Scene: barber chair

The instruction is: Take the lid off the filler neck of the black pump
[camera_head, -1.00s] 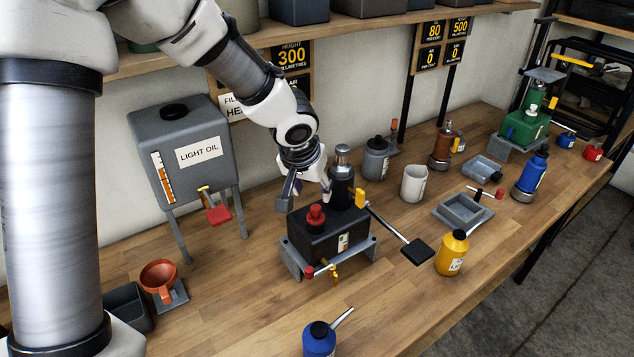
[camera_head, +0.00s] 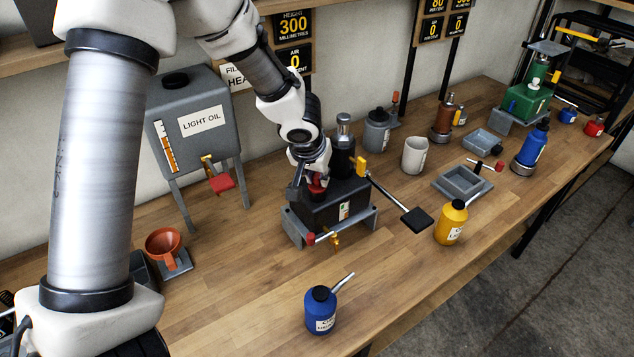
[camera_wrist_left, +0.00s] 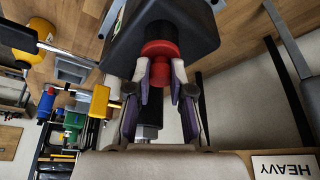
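The black pump (camera_head: 328,210) stands on the workbench, with its red lid (camera_head: 318,183) on the filler neck at its top. My left gripper (camera_head: 308,185) is down at the lid, pointing downward and partly covering it in the head view. In the left wrist view the two fingers of my left gripper (camera_wrist_left: 161,72) stand on either side of the narrow upper part of the red lid (camera_wrist_left: 158,50). I cannot tell whether they press on it or leave a slim gap. My right gripper is not in view.
The pump's dark cylinder (camera_head: 343,160) rises close beside my gripper, and its lever with a black pad (camera_head: 416,221) reaches right. A light oil tank (camera_head: 197,125) stands left. A blue bottle (camera_head: 321,312) is in front, a yellow bottle (camera_head: 451,224) right. Bench between is clear.

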